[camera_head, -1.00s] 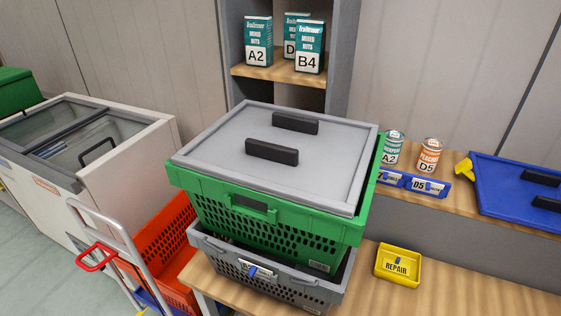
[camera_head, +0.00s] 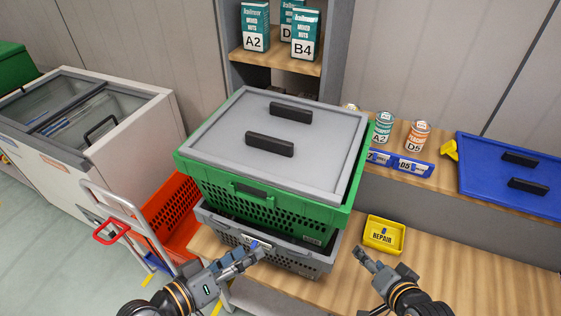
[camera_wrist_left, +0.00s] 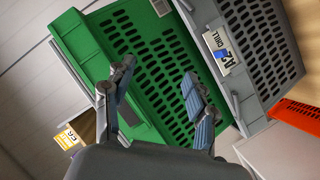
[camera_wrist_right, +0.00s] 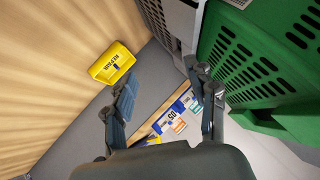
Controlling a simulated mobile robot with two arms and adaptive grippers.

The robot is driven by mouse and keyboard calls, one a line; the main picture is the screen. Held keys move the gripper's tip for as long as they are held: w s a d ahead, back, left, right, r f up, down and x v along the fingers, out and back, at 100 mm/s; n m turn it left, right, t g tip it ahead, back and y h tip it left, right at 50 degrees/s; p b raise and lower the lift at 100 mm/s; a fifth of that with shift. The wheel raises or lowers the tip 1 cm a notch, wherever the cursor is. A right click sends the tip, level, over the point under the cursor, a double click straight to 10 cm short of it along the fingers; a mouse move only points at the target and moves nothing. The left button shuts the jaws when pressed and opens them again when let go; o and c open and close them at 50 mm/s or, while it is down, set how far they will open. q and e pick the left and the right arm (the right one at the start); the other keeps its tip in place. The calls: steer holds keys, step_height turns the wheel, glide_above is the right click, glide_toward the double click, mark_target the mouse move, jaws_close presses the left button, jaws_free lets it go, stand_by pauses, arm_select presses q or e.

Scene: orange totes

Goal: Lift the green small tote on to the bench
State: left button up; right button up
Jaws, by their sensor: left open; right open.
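The green tote (camera_head: 265,213) has a grey lid (camera_head: 285,140) with two dark handles. It sits on top of a grey tote (camera_head: 290,258) on the wooden bench. My left gripper (camera_head: 240,258) is open and empty, in front of the grey tote's left part. In the left wrist view, the green tote's slotted wall (camera_wrist_left: 150,75) lies beyond its fingers. My right gripper (camera_head: 382,262) is open and empty, to the right of the stack. The green tote (camera_wrist_right: 265,60) shows at the right of the right wrist view.
A yellow REPAIR bin (camera_head: 384,234) stands on the bench right of the stack. Cans, blue label bins (camera_head: 412,167) and a blue lid (camera_head: 512,175) are on the shelf behind. An orange crate (camera_head: 172,215) and a hand truck (camera_head: 120,235) stand left. Bare bench (camera_head: 490,280) extends right.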

arm_select(q)
steer(key=w+a+r+n+t+y, duration=0.1)
steer(key=w+a+r+n+t, duration=0.35)
steer(key=n, duration=0.25)
steer(key=w+a+f+n+t+y, duration=0.1)
steer(key=w+a+n+y, duration=0.1)
steer(key=a+n+y, duration=0.2)
steer(key=w+a+f+n+t+y, duration=0.1)
steer(key=a+n+y, duration=0.4)
steer(key=a, duration=0.5)
steer(key=w+f+n, duration=0.1)
steer(key=w, duration=0.1)
steer(key=shift+w+n+t, duration=0.3)
steer(key=shift+n+t, duration=0.05)
steer(key=shift+n, duration=0.05)
arm_select(e)
steer(key=w+d+r+m+t+h, duration=0.1)
steer(key=w+d+r+m+t, duration=0.5)
steer(key=m, duration=0.5)
step_height(320, 180, up, 2)
steer(key=shift+w+d+r+t+h, duration=0.2)
steer(key=shift+w+t+h, duration=0.2)
steer(key=shift+w+t, duration=0.5)
arm_select(q)
steer(key=shift+a, duration=0.1)
arm_select(e)
steer(key=shift+w+a, duration=0.1)
steer(key=shift+w, duration=0.05)
